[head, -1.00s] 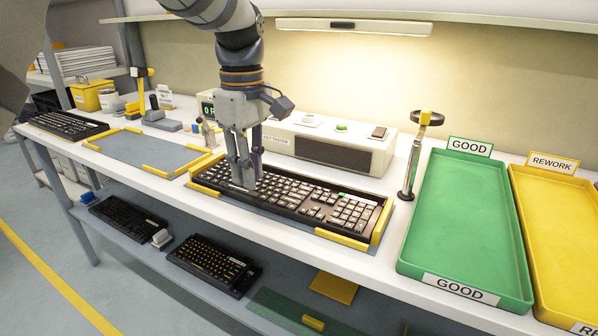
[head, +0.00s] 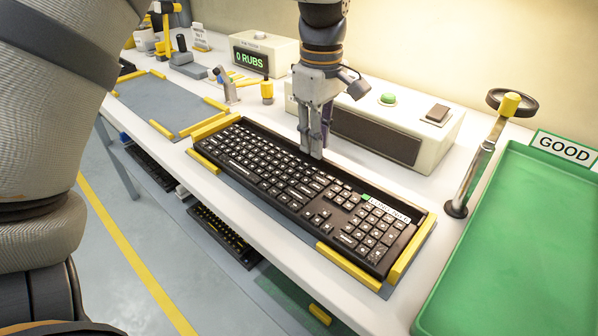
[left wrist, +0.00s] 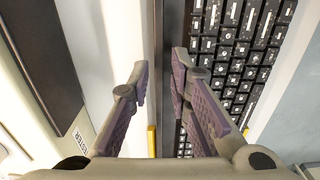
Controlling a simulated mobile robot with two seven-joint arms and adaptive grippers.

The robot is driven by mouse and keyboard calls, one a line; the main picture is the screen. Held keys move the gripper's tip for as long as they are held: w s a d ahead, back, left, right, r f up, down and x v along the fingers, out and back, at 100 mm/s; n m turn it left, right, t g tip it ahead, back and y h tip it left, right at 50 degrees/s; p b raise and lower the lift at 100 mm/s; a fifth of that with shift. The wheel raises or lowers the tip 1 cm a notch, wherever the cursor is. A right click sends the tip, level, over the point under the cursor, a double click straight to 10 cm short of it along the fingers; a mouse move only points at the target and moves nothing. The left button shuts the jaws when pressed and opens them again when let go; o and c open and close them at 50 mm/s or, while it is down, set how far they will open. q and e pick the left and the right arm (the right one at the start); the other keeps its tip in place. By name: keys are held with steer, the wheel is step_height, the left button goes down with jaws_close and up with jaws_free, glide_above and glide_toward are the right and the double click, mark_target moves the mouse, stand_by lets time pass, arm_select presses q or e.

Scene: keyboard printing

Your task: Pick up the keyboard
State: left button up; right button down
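The black keyboard (head: 300,185) with pale key legends and a white-and-green label lies flat in a mat fixture with yellow corner brackets (head: 350,266). My left gripper (head: 316,153) points down at the keyboard's rear long edge, near its middle. In the left wrist view, its two fingers (left wrist: 160,72) are apart, one on the table side and one over the keys of the keyboard (left wrist: 235,55). The dark rear rim runs between them. I cannot tell whether the fingers touch it. My right gripper is not in view.
The white key tester (head: 430,130) stands close behind my left gripper. A post with a black ring (head: 480,165) and the green GOOD tray (head: 520,240) are at the right. An empty bracketed mat (head: 160,105) lies left; another keyboard (head: 225,238) is on the lower shelf.

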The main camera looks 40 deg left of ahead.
arm_select(q)
step_height(320, 180, down, 3)
steer(key=shift+r, duration=0.2)
jaws_close()
steer(key=shift+r, duration=0.1)
steer(key=shift+r, duration=0.1)
